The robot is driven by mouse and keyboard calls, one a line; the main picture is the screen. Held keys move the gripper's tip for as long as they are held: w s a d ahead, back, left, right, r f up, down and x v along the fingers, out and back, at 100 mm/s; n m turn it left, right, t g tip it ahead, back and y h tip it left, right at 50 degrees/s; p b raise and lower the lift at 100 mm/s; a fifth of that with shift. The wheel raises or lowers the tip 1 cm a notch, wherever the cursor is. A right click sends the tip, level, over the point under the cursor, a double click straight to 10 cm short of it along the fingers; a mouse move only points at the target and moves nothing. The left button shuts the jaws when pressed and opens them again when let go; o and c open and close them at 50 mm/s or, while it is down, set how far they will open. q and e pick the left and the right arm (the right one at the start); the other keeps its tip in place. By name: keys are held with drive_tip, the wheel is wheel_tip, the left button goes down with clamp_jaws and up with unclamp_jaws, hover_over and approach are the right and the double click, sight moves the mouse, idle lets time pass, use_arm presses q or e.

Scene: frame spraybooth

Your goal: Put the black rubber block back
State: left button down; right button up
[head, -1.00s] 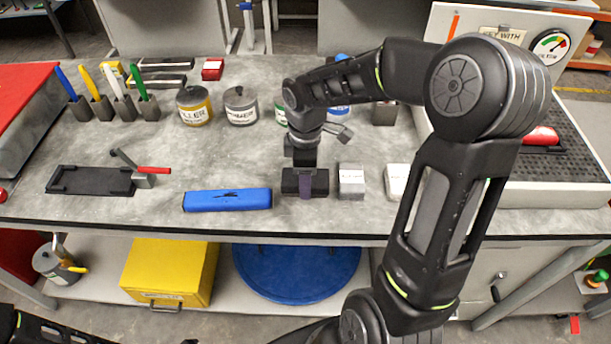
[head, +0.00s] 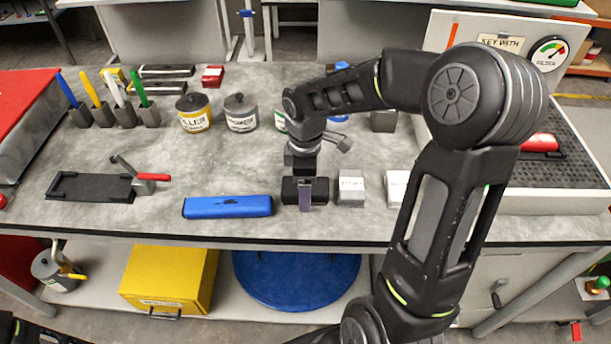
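A black rubber block (head: 289,190) is at the front of the grey bench, between a blue block and a light grey labelled block. My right gripper (head: 306,195) points down over it, with one finger showing across the block's front face. It looks shut on the block; the far finger is hidden. I cannot tell whether the block touches the bench. My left gripper is out of view; only dark parts of my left arm show at the bottom left corner.
The blue block (head: 227,206) lies to the left, the light grey block (head: 351,188) close on the right, with a white block (head: 396,187) beyond. A black tray (head: 88,187) with a red-handled clamp (head: 148,178) is further left. Cans and markers stand behind. Bench between tray and cans is clear.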

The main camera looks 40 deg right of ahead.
wheel_tip(320, 180, up, 12)
drive_tip(key=shift+r+b, duration=0.15)
drive_tip(key=shift+b, duration=0.2)
drive_tip(key=shift+s, duration=0.1)
idle(0.6)
